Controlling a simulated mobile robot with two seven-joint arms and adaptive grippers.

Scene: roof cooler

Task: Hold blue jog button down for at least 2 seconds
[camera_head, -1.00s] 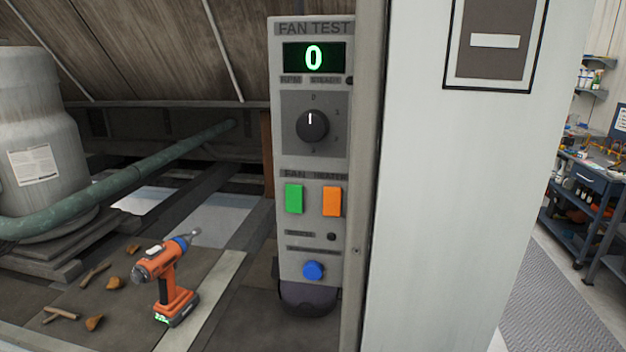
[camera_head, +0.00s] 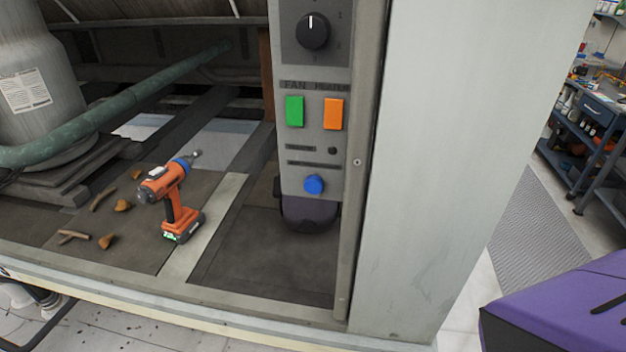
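The blue jog button (camera_head: 313,184) is a round knob low on the grey fan test panel (camera_head: 289,155). Nothing touches it or covers it. Above it on the panel are a green switch (camera_head: 295,111), an orange switch (camera_head: 333,113) and a black dial (camera_head: 312,31) with its white mark pointing up. The panel's display is out of view above. Neither of my grippers shows in the head view.
An orange drill (camera_head: 171,203) stands on the cooler floor left of the panel, with several brown scraps beside it. A grey post and wall (camera_head: 430,150) stand right of the panel. A purple and black object (camera_head: 560,310) is at the lower right.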

